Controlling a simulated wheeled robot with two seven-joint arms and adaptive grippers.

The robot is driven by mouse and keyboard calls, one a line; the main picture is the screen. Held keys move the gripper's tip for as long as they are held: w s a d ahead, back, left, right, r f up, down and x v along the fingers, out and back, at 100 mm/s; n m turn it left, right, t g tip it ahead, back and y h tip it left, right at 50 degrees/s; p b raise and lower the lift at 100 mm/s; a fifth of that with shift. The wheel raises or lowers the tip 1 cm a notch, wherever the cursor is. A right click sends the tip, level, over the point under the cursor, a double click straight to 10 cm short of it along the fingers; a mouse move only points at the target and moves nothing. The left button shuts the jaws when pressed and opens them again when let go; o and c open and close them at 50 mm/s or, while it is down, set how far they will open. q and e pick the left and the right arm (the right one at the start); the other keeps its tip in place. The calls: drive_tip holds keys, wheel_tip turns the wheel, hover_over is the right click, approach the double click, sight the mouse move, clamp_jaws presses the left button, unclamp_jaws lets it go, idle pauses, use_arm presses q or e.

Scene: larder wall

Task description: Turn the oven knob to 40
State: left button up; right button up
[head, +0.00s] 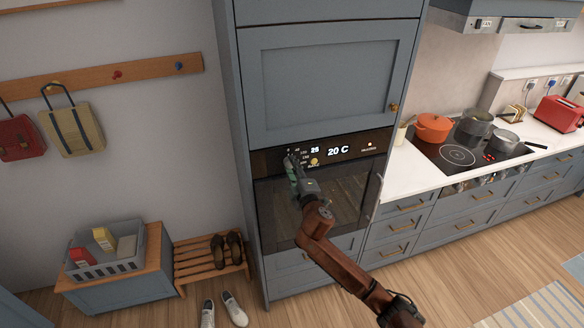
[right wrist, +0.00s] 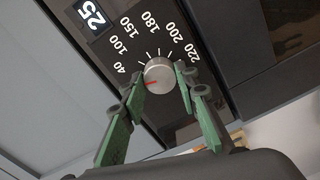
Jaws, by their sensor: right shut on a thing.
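The oven (head: 340,201) is built into a tall blue-grey cabinet, with a black control panel above its dark glass door. In the right wrist view, the round silver knob (right wrist: 158,70) has a red mark pointing to the lower left, a little below the 40 label (right wrist: 119,68). The dial runs from 40 to 220. The displays read 25 (right wrist: 93,13) and 20 C (head: 338,151). My right gripper (head: 291,161) is shut on the knob, with one green finger on either side. In the head view the gripper hides the knob. My left gripper is not in view.
A blue cabinet door (head: 330,80) is closed above the oven. On the right, a counter holds a hob (head: 459,156) with an orange pot (head: 433,128) and a red toaster (head: 559,114). On the left are a grey basket (head: 112,268) and a shoe rack (head: 200,264).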

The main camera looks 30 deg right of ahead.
drive_tip(key=shift+f+m, duration=0.1)
drive_tip(key=shift+m, duration=1)
drive_tip(key=o, duration=1.1)
drive_tip(key=shift+o, duration=0.2)
drive_tip(key=shift+s, duration=0.1)
drive_tip(key=v, duration=1.1)
drive_tip(key=shift+s, duration=0.4)
